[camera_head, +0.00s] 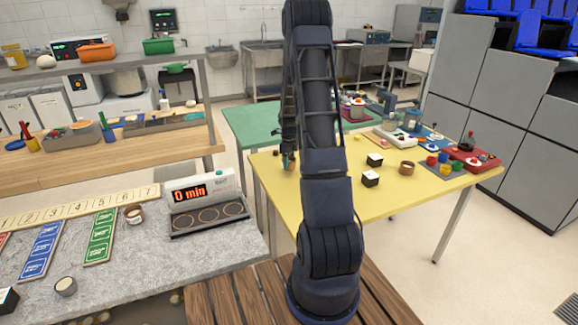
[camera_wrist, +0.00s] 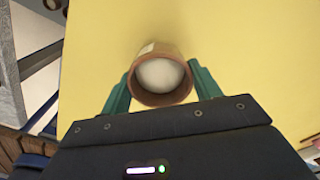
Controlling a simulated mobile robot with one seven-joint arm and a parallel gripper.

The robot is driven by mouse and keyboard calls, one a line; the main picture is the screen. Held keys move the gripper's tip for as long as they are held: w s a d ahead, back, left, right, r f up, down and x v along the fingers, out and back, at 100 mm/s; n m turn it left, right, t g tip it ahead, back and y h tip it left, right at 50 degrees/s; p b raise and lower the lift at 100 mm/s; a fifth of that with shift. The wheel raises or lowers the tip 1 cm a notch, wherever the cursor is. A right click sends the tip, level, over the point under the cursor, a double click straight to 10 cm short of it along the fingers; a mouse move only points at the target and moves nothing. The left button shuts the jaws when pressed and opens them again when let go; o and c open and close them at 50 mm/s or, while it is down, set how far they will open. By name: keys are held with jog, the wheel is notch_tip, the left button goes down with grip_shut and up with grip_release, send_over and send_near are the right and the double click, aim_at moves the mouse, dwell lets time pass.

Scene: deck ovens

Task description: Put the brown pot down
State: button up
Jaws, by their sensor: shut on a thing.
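The brown pot (camera_wrist: 162,98) is a small round pot with a pale whitish filling, seen from above in the wrist view. My gripper (camera_wrist: 160,88) has its green fingers on both sides of the pot and is shut on it. The pot is over the yellow table (camera_wrist: 235,55). In the head view my gripper (camera_head: 289,158) is low at the left part of the yellow table (camera_head: 330,205), partly behind my arm. I cannot tell whether the pot touches the tabletop.
Two dark cubes with pale tops (camera_head: 372,170) and another brown pot (camera_head: 407,168) stand right of my arm. Coloured cups (camera_head: 443,163) and a red tray (camera_head: 474,160) are at the table's right end. A timer (camera_head: 198,190) stands on the grey counter at left.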

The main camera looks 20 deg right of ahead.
jog(key=shift+f, duration=1.3)
jog(key=o, duration=1.1)
jog(key=shift+f, duration=0.1)
notch_tip(320, 180, up, 12)
jog(key=shift+r, duration=0.15)
jog(key=s+a+r+n+t, duration=0.1)
jog(key=s+a+r+n, duration=0.4)
jog(key=s+r+n, duration=0.4)
jog(key=s+a+r+n+t, duration=0.1)
jog(key=s+a+r+n, duration=0.35)
jog(key=s+r, duration=0.45)
jog(key=s+a+r+n+t, duration=0.1)
jog(key=s+a+n, duration=0.1)
jog(key=s+n, duration=0.2)
jog(key=s+a+r+n, duration=0.2)
jog(key=s+n, duration=0.3)
jog(key=s, duration=0.4)
jog(key=s+a+r+n+t, duration=0.1)
jog(key=s+a+r+n, duration=0.1)
jog(key=s+n, duration=0.2)
jog(key=shift+s+a+r+n+t, duration=0.1)
jog(key=shift+s+a+n+t, duration=0.05)
jog(key=shift+s, duration=0.5)
jog(key=shift+s+a+r+n+t, duration=0.1)
jog(key=shift+s+t, duration=0.05)
jog(key=shift+s, duration=0.5)
